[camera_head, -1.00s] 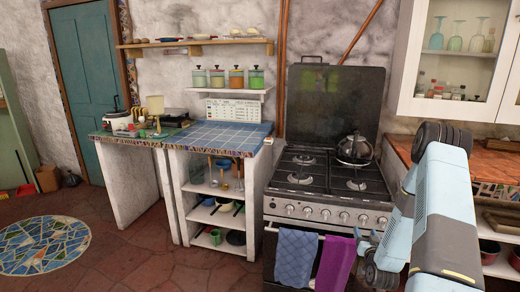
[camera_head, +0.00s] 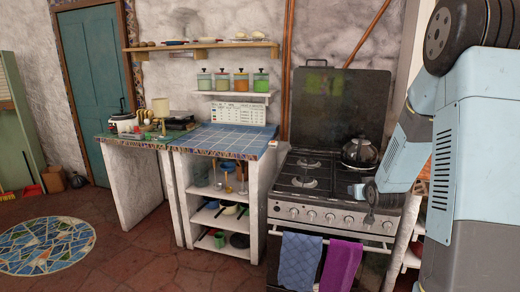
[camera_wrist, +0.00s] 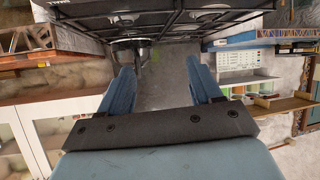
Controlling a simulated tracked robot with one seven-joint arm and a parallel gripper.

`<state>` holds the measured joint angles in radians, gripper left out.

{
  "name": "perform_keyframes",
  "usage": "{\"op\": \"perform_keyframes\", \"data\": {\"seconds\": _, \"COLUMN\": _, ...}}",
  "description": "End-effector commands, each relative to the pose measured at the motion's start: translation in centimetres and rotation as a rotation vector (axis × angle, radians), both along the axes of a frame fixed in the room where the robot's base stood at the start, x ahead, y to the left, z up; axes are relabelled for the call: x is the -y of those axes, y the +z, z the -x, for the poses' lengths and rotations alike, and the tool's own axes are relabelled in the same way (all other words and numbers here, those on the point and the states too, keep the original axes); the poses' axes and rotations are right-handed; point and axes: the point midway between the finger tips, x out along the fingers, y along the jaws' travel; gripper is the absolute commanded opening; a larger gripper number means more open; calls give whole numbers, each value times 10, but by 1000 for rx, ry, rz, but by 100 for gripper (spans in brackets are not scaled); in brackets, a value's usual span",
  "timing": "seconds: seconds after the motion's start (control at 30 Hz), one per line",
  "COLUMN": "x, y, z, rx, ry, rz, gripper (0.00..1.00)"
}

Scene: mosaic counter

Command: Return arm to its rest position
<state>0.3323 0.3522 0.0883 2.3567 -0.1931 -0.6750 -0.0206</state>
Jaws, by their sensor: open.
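My arm (camera_head: 470,150) is pale blue and grey and fills the right side of the head view. It is folded, with a dark joint high at the upper right. My gripper (camera_head: 362,190) is near the right front edge of the stove top in the head view, and its fingers are small there. In the wrist view my gripper (camera_wrist: 160,75) shows two blue fingers spread apart with nothing between them. That view is upside down. My arm hides the right counter and most of the wall cabinet in the head view.
The stove (camera_head: 310,215) has a kettle (camera_head: 360,152) on its back right and a blue towel (camera_head: 299,262) and a purple towel (camera_head: 341,265) on its front. The blue tiled counter (camera_head: 225,138) is to its left. Red floor (camera_head: 135,265) is open at lower left.

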Motion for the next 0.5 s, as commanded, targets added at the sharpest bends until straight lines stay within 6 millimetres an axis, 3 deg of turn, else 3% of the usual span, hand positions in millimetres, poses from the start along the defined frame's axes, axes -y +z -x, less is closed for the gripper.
{"op": "perform_keyframes", "data": {"seconds": 0.1, "x": -11, "y": 29, "z": 13, "rx": -42, "ry": 0, "rz": 12, "gripper": 64}}
{"op": "perform_keyframes", "data": {"seconds": 0.5, "x": -47, "y": 102, "z": 81, "rx": -200, "ry": -11, "rz": 19, "gripper": 64}}
